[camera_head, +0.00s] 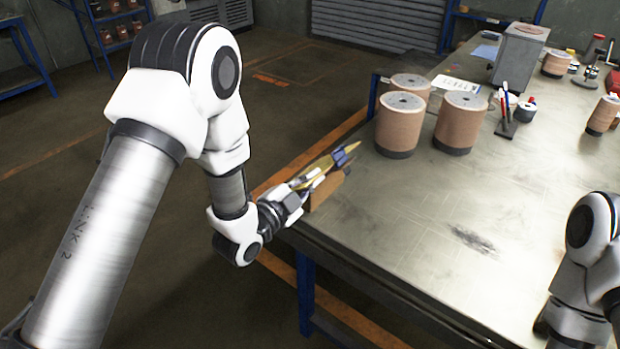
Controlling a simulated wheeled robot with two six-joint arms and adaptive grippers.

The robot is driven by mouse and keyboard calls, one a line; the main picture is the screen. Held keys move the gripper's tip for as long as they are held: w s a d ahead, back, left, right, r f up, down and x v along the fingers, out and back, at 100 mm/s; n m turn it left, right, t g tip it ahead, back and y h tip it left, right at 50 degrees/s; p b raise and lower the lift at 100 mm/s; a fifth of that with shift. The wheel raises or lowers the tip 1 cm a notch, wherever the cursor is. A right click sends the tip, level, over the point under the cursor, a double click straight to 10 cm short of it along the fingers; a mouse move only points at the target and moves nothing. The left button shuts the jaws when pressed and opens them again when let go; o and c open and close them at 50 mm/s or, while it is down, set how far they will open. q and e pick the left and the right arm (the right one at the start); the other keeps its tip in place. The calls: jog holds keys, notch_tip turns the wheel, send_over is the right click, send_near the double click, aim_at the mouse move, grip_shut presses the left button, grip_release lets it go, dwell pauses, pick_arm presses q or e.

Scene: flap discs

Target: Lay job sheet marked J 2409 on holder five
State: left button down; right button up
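My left gripper (322,177) is at the left edge of the workbench, beside a flat yellow piece (322,166) with a dark blue part (341,158) at its tip and a brown block (328,189). The pieces overlap the fingers, so I cannot tell whether they are gripped. A white sheet with dark print (455,84) lies behind the brown disc stacks; its marking is too small to read. No holder number is legible. My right arm shows at the right edge; its gripper is out of view.
Three tall brown stacks (401,127), (410,82), (459,125) stand at the bench's far left. A grey box (520,55), a pen stand (505,122) and another brown stack (602,116) are further right. The bench's front middle (430,215) is clear.

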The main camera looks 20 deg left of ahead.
pick_arm(q)
jog(key=shift+d+f, duration=0.1)
jog(key=shift+f, duration=0.1)
jog(key=c, duration=1.2)
grip_release()
jog(key=shift+c, duration=0.2)
jog(key=shift+s, duration=0.15)
